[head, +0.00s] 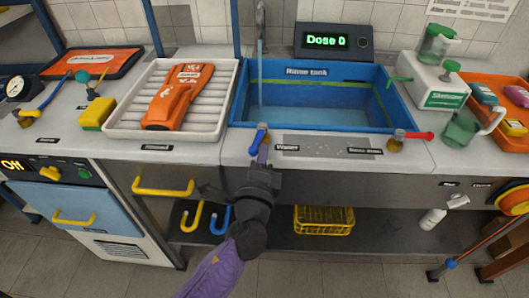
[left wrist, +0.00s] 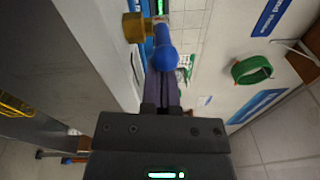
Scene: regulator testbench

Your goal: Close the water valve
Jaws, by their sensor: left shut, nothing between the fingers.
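The water valve has a blue lever (head: 257,140) on the counter's front edge, beside the "Water" label. In the left wrist view the blue lever (left wrist: 164,48) shows large, with its brass body (left wrist: 135,28) to its left. Water runs from the tap (head: 260,15) into the blue rinse tank (head: 380,118). My left gripper (head: 263,155) is shut and empty, its fingertips right at the lever. In the left wrist view the closed fingers (left wrist: 161,88) reach up to the lever's rounded end; I cannot tell whether they touch. My right gripper is not in view.
A red-handled valve (head: 415,135) sits at the tank's right front corner. A white tray (head: 115,122) with an orange pack stands left of the tank. A yellow drawer handle (head: 163,190) and a yellow basket (head: 325,221) are below the counter.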

